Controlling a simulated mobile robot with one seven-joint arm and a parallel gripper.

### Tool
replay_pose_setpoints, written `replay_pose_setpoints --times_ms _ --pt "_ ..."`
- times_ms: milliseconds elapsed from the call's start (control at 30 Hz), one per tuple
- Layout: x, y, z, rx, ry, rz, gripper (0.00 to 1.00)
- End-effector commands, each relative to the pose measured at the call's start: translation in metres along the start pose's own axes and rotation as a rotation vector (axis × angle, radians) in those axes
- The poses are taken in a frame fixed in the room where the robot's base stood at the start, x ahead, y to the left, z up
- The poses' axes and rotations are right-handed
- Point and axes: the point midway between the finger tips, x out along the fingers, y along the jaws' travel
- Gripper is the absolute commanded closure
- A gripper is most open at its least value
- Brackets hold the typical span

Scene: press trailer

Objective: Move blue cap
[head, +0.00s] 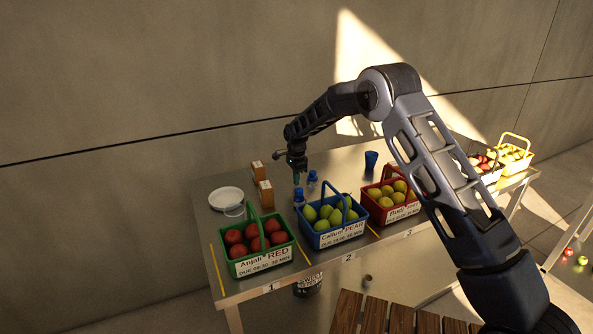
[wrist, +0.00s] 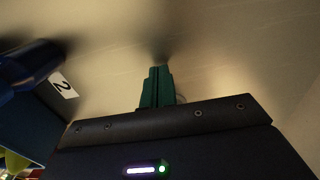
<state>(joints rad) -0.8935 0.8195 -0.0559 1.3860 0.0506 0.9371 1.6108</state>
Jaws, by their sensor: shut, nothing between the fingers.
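The nearer blue cap (head: 299,191) is on a bottle just below the fingertips.
On the table (head: 224,282) stand a green basket (head: 263,262) of red fruit, a blue basket (head: 338,233) of pears and a red basket (head: 390,209). A white plate (head: 226,198), small boxes (head: 265,192) and a blue cup (head: 371,160) stand behind.

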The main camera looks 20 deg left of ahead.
Motion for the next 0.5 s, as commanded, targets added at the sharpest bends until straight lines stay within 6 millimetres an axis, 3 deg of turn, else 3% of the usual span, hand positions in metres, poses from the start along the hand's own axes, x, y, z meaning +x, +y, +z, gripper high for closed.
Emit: replay_pose_setpoints --times_ms 200,500 --pt "0.004 0.000 -0.027 0.001 0.000 0.000 1.00" --pt "0.003 0.000 -0.040 0.000 0.000 0.000 1.00"
